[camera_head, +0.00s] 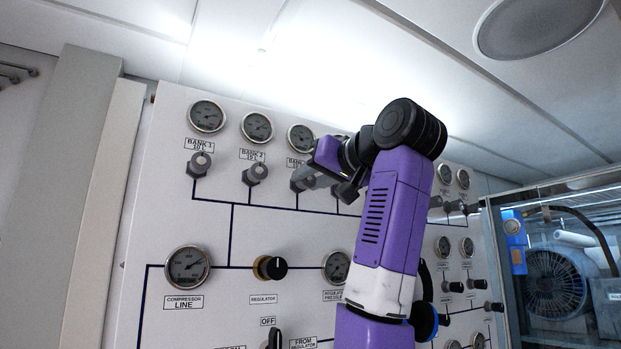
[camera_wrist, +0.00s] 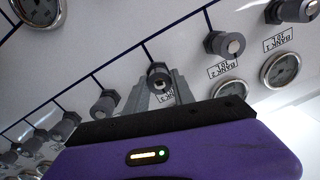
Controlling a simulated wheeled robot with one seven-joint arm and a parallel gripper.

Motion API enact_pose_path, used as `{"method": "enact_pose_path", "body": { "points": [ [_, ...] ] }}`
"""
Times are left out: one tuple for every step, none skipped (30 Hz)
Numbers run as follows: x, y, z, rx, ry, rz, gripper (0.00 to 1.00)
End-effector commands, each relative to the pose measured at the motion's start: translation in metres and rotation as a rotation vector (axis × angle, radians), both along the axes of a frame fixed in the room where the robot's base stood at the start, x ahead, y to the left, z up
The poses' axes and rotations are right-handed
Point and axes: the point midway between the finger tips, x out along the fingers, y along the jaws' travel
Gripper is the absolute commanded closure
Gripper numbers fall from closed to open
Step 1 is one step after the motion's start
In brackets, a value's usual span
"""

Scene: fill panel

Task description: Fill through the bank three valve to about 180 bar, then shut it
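The bank three valve knob (camera_wrist: 160,75) is dark grey and shows between my gripper's two grey fingers in the wrist view, where the panel appears upside down. My gripper (camera_wrist: 163,83) has one finger on each side of the knob, very close to it. I cannot tell whether the fingers touch it. In the head view my gripper (camera_head: 306,183) is at this knob and partly hides it. The bank three gauge (camera_head: 301,138) is above it; its needle is too small to read surely. My gripper hides most of the bank three label in the wrist view.
The bank one knob (camera_head: 200,163) and bank two knob (camera_head: 255,174) stand to the left. Below are the compressor line gauge (camera_head: 187,267), the regulator knob (camera_head: 270,267) and the regulator pressure gauge (camera_head: 336,266), partly behind my arm. A glazed cabinet (camera_head: 560,262) is at right.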

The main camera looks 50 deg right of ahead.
Motion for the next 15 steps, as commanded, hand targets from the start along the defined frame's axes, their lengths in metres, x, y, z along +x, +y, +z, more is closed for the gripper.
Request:
{"method": "enact_pose_path", "body": {
  "points": [
    [-0.0005,-0.0007,-0.0001,0.001,0.0,-0.001,1.0],
    [-0.0005,-0.0007,0.0,0.001,0.0,-0.001,1.0],
    [-0.0006,-0.0008,0.0,0.0,0.0,-0.001,1.0],
    [-0.0006,-0.0008,0.0,-0.001,0.0,-0.001,1.0],
    [-0.0006,-0.0009,-0.0001,-0.003,0.001,-0.002,1.0],
    [-0.0007,-0.001,-0.0001,-0.007,0.002,-0.002,1.0],
    [-0.0008,-0.0011,-0.0001,-0.012,0.003,-0.002,1.0],
    [-0.0008,-0.0012,-0.0001,-0.017,0.005,-0.003,1.0],
    [-0.0009,-0.0012,-0.0002,-0.027,0.008,-0.003,1.0],
    [-0.0009,-0.0014,-0.0001,-0.037,0.01,-0.004,1.0],
    [-0.001,-0.0014,-0.0001,-0.047,0.013,-0.004,1.0],
    [-0.0012,-0.0015,-0.0001,-0.064,0.018,-0.003,1.0],
    [-0.0012,-0.0015,-0.0001,-0.079,0.023,-0.004,1.0],
    [-0.0013,-0.0015,0.0,-0.096,0.027,-0.004,1.0],
    [-0.0014,-0.0016,0.0002,-0.121,0.033,-0.005,1.0]
  ]
}}
